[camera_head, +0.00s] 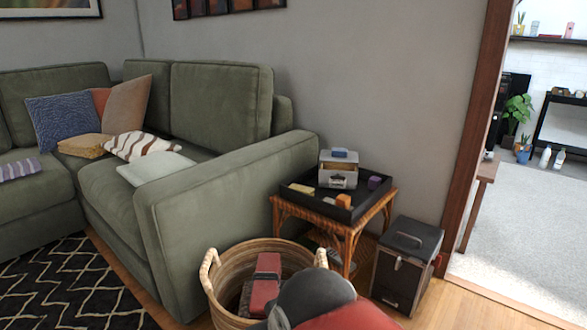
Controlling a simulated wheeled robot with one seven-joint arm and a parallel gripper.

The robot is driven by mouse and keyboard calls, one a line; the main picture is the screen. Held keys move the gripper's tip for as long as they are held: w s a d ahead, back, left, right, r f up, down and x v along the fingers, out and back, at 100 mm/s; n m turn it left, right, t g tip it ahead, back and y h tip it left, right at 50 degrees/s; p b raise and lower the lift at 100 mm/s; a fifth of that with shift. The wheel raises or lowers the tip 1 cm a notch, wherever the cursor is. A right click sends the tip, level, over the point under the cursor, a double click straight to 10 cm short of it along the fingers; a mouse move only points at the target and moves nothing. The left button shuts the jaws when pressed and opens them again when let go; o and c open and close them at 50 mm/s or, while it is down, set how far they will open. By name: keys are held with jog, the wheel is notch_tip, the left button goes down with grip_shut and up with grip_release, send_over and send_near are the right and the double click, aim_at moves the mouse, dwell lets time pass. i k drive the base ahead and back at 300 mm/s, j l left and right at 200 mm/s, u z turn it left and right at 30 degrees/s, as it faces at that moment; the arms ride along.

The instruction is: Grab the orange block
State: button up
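The orange block (343,201) is small and sits in a black tray (318,208) near its front right side. The tray rests on a wicker side table (340,232) beside the sofa arm. My dark grey and red arm shows at the bottom of the view, in front of and below the table. I cannot make out my gripper's fingertips. No part of my arm touches the orange block.
The tray also holds a yellow block (301,188), a purple block (374,182) and a grey box (338,175) with a blue block (339,153) on top. A wicker basket (212,285) stands in front, a dark case (407,265) at right. The green sofa (225,195) borders the left.

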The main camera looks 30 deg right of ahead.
aim_at(342, 201)
jog(key=i+l+z, duration=0.5)
jog(key=i, duration=0.2)
jog(key=i+l+z, duration=0.1)
jog(key=i+z, duration=0.15)
jog(key=i, duration=0.1)
